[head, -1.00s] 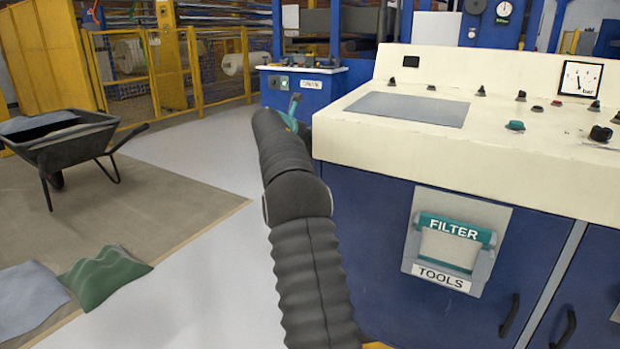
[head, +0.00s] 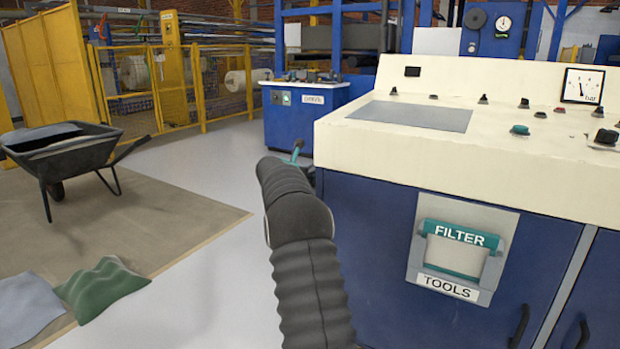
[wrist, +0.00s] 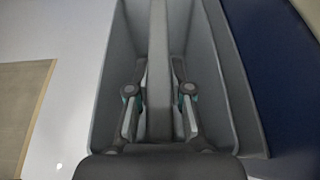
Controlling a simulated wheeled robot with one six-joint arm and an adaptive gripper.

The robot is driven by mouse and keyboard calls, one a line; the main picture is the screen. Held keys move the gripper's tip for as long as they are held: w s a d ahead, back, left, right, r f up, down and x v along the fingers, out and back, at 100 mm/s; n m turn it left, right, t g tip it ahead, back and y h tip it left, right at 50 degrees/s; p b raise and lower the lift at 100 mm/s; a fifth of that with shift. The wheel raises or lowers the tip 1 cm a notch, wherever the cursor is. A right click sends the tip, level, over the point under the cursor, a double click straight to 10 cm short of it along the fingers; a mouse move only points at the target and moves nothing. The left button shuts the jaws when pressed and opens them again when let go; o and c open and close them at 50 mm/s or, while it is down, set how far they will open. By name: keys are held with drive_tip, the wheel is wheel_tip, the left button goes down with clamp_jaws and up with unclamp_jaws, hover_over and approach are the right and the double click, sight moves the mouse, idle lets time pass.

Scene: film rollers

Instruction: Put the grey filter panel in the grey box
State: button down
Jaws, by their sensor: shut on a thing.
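In the wrist view my gripper (wrist: 159,92) is shut on the grey filter panel (wrist: 158,50), one finger on each side. The panel shows as an upright narrow grey strip. The grey box (wrist: 226,75) lies around it in this view, with walls to the left and right of my fingers. The panel lines up with the box opening. How deep it sits, and whether it touches the bottom, I cannot tell. In the head view my arm hides the panel and the box; only a teal bit near my gripper (head: 296,151) shows beyond the arm.
A blue cabinet (head: 380,235) with a cream control top stands to the right; it bears a grey holder (head: 448,286) marked TOOLS, with a teal FILTER strip. A wheelbarrow (head: 65,155) and cloths (head: 100,290) are on the left. White floor between is clear.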

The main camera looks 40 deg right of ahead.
drive_tip(key=shift+f, duration=0.1)
drive_tip(key=shift+f, duration=0.3)
drive_tip(key=shift+f, duration=0.25)
drive_tip(key=c, duration=1.1)
unclamp_jaws()
drive_tip(key=shift+o, duration=0.2)
drive_tip(key=shift+r, duration=0.1)
